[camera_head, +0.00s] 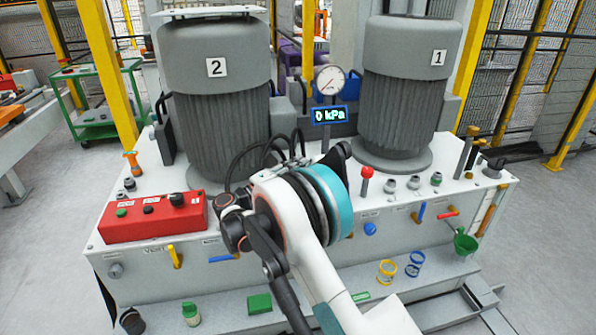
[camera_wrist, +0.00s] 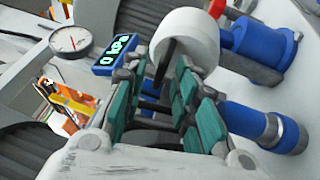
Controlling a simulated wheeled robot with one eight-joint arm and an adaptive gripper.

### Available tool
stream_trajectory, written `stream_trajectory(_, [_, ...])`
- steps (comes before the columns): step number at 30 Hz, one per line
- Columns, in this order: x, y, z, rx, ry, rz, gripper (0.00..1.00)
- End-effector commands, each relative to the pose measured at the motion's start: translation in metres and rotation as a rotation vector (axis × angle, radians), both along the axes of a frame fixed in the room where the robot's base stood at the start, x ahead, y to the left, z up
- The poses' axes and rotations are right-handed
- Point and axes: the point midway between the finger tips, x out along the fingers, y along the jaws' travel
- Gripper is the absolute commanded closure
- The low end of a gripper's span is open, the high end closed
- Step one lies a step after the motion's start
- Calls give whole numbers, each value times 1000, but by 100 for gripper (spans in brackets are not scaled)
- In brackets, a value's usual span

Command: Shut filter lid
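In the wrist view my gripper (camera_wrist: 160,82) has its two teal-padded fingers apart, with a gap between them. A white round part (camera_wrist: 192,36) with a dark bar lies just past the fingertips; it may be the filter lid, but I cannot tell for sure. I cannot tell whether the fingers touch it. A blue cylindrical housing (camera_wrist: 252,42) with a red part on top is to its right. Another blue cylinder (camera_wrist: 250,122) is beside the right finger. In the head view my wrist hides the gripper and the area behind it.
A dial gauge (camera_head: 329,80) and a display (camera_head: 328,114) reading 0 kPa stand behind my wrist, between motor 2 (camera_head: 215,110) and motor 1 (camera_head: 405,95). A red control box (camera_head: 150,222) is at left. A red-knobbed lever (camera_head: 366,178) stands close right of my wrist.

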Motion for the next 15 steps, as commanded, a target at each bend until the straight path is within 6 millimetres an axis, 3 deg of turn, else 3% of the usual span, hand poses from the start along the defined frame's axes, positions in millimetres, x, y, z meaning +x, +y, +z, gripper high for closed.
stream_trajectory(6, [0, 0, 0, 0, 0, 0, 73])
stream_trajectory(10, [0, 0, 0, 0, 0, 0, 100])
stream_trajectory(15, [0, 0, 0, -1, 1, 0, 100])
